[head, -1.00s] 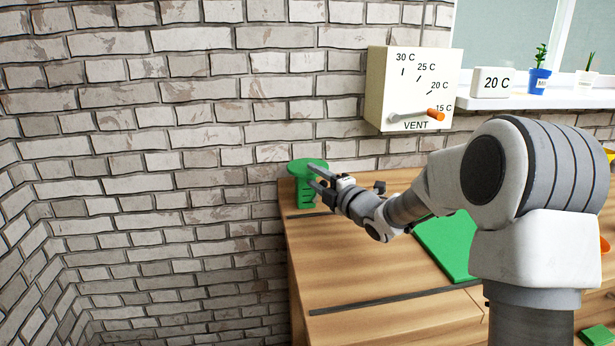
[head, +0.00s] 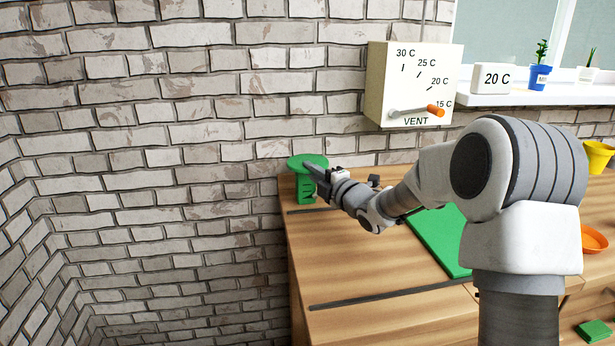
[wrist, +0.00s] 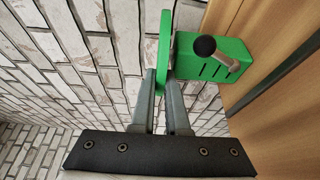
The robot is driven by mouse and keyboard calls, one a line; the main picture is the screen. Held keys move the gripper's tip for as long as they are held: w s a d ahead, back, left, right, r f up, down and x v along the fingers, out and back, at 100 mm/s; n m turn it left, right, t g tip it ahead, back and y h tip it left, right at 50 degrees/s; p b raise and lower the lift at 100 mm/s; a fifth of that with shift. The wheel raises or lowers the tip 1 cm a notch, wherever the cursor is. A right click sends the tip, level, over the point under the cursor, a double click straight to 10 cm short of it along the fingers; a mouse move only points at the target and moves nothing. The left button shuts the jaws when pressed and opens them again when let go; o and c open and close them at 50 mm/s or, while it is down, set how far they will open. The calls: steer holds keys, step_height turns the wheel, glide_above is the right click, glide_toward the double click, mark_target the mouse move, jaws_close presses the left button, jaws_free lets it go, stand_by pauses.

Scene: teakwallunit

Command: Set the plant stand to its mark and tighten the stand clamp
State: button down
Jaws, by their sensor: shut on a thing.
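The green plant stand (head: 305,190) stands at the far left end of the wooden top, near the brick wall. It has a round plate on top and a slotted body, which also shows in the wrist view (wrist: 213,68). A clamp (wrist: 205,46) with a black knob and a short grey lever sits on the body. My gripper (head: 318,173) is shut on the edge of the round plate, with one finger on each face in the wrist view. A position mark cannot be made out in these views.
The wooden top (head: 350,255) has dark strips across it and a green mat (head: 440,240) to the right. A vent dial box (head: 413,84) hangs on the wall above. An orange dish (head: 594,240) and yellow pot (head: 598,157) stand at the right.

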steer(key=shift+r+p, duration=0.3)
steer(key=shift+r, duration=1.3)
stand_by(0.3)
stand_by(0.4)
steer(key=c, duration=0.9)
jaws_free()
steer(key=b+v, duration=0.2)
steer(key=v, duration=0.5)
steer(key=shift+b, duration=0.3)
